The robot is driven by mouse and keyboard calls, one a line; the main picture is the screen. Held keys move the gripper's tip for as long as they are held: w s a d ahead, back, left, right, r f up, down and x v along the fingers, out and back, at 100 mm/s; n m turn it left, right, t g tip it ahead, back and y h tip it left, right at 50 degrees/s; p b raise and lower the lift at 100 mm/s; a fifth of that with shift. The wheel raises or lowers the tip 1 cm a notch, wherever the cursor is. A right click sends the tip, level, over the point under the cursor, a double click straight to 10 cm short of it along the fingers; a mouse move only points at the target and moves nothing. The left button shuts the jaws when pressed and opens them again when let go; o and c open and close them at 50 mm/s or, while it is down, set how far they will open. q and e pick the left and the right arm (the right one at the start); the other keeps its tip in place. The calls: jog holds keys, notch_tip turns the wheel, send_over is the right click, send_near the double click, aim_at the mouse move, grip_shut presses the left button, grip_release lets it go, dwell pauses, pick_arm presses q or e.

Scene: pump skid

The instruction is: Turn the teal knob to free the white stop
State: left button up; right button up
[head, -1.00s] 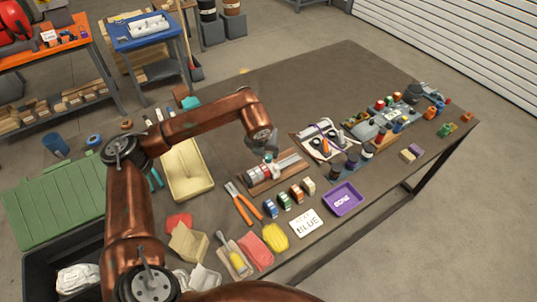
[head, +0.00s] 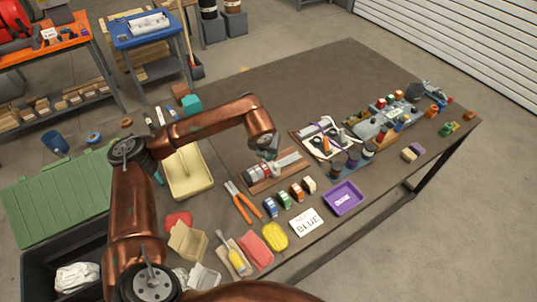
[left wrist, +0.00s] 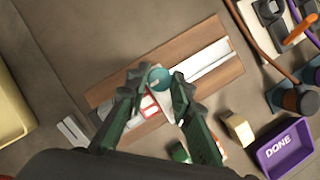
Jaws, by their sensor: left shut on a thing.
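The teal knob (left wrist: 158,77) shows as a round top between the fingers of my left gripper (left wrist: 155,86) in the left wrist view. The gripper is shut on it. It sits over a metal rail on a wooden board (left wrist: 222,80). A white part with a red edge (left wrist: 150,110) is just below the knob; I cannot tell whether it is the white stop, as the fingers hide much there. In the head view the left gripper (head: 268,154) is over the board (head: 262,188), and the knob is hidden. My right gripper is not in view.
A purple tray marked DONE (left wrist: 285,150) and several small coloured blocks are in front of the board. Orange-handled pliers (head: 242,203) lie to its left, beside a cream tray (head: 200,190). Tools and jars crowd the right. The table's far part (head: 330,80) is clear.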

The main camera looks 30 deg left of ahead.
pick_arm(q)
grip_shut()
jog(key=shift+n, duration=0.3)
jog(key=n, duration=0.1)
jog(key=n+y+p, duration=0.1)
jog(key=n, duration=0.1)
jog(key=shift+w+d+r+n+g, duration=0.1)
jog(key=shift+d+n+g, duration=0.05)
jog(key=shift+n+g, duration=0.15)
jog(key=n+y, duration=0.1)
jog(key=n, duration=0.1)
jog(key=n+g+p, duration=0.1)
jog(key=n, duration=0.1)
jog(key=shift+w+d+n+y, duration=0.1)
jog(key=shift+n+y, duration=0.2)
jog(key=shift+y, duration=0.1)
jog(key=n+g+p, duration=0.2)
jog(key=n, duration=0.2)
jog(key=shift+w+n, duration=0.1)
jog(key=shift+n, duration=0.2)
jog(key=n+g+p, duration=0.1)
jog(key=n+g, duration=0.1)
jog(key=n, duration=0.2)
jog(key=shift+w+n+p, duration=0.1)
jog(key=shift+n+p, duration=0.2)
jog(key=o, duration=0.7)
grip_release()
